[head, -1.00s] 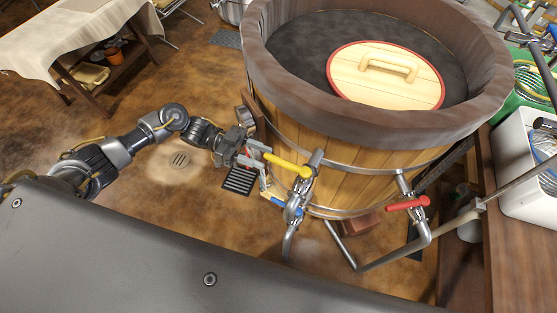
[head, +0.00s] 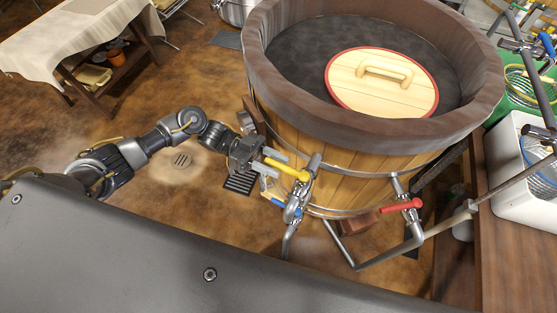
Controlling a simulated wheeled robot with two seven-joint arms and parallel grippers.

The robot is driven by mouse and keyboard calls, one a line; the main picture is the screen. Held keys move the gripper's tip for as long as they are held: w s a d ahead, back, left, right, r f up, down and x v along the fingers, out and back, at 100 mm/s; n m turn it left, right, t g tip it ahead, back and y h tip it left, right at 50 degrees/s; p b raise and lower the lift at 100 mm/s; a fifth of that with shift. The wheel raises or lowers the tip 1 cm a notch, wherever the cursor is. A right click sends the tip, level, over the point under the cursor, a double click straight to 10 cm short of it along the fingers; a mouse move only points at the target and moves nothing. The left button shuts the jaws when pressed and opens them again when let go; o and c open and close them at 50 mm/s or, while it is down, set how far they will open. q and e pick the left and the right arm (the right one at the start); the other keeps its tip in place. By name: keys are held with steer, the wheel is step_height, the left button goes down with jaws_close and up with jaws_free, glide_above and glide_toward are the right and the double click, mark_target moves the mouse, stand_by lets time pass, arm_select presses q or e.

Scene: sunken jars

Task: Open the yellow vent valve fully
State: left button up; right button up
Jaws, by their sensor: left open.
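The yellow vent valve handle (head: 290,171) sticks out to the left from the metal pipework at the front of the wooden tub (head: 350,170). My left gripper (head: 268,163) is at the free left end of this handle. Its two grey fingers are open, one above and one below the handle's end, so the end lies between them in this view. I cannot tell whether either finger touches it. The gripper hides part of the handle's tip. My right gripper is not in view.
A blue handle (head: 285,207) sits just below the yellow one on the same pipework. A red handle (head: 401,205) is on another pipe to the right. A round wooden lid (head: 385,95) lies inside the tub. A floor drain (head: 181,160) is left of my gripper.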

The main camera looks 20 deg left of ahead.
arm_select(q)
steer(key=shift+x, duration=0.85)
jaws_close()
steer(key=shift+a, duration=0.15)
